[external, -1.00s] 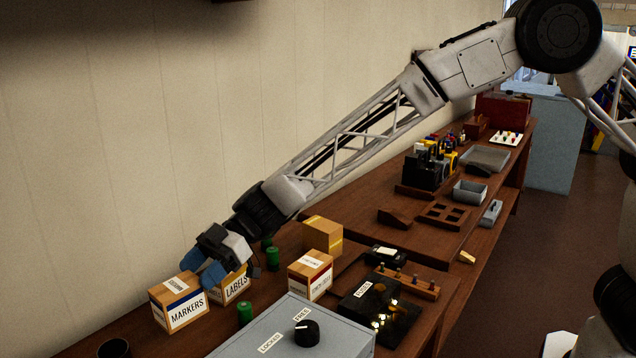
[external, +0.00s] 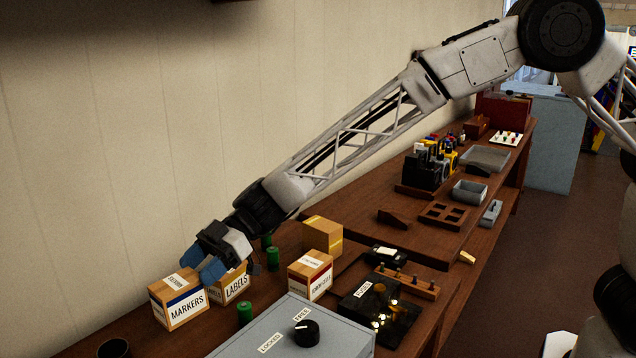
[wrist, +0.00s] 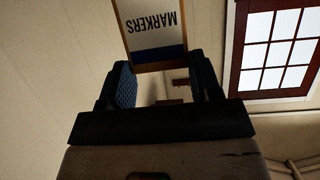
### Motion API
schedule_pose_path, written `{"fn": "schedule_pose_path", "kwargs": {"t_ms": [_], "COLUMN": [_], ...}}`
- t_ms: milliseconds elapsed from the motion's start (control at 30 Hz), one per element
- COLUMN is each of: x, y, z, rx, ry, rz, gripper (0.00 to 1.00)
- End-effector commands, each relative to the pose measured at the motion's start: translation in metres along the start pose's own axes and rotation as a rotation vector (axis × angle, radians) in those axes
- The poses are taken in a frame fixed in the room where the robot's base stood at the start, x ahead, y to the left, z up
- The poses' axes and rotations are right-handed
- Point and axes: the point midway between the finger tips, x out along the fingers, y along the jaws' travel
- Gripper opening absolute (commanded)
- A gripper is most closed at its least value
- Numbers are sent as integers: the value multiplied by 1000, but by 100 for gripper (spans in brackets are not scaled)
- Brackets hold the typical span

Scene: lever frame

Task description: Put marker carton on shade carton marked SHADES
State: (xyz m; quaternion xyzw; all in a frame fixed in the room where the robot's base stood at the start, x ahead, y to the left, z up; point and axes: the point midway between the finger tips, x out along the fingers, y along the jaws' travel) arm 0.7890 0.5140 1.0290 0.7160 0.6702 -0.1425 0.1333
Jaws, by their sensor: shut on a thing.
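The marker carton (external: 181,304), tan with a blue stripe and MARKERS on its white front, is at the lower left in the external view. My gripper (external: 203,268) reaches down at its upper right with blue fingers. In the wrist view the carton (wrist: 152,30) is between the tips of my blue fingers (wrist: 160,72), which are shut on it. A LABELS carton (external: 236,286) stands just behind it. No carton legibly reads SHADES. One carton (external: 310,277) to the right has front print too small to read; another (external: 323,238) behind shows no readable label.
Green cylinders (external: 245,313) stand near the cartons. A grey box with a black knob (external: 305,334) marked LOCKED and FREE is in front. A dark cup (external: 113,348) is at the lower left. A black panel (external: 380,310) lies right.

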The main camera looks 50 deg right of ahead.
Motion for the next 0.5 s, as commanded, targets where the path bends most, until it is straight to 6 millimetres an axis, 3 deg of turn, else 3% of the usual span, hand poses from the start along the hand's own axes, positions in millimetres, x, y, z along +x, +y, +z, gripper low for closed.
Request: {"fn": "schedule_pose_path", "kwargs": {"t_ms": [267, 500], "x": [-29, -90], "y": [3, 5], "z": [5, 19], "rx": [5, 16], "ry": [1, -1], "rz": [17, 50], "gripper": [27, 27]}}
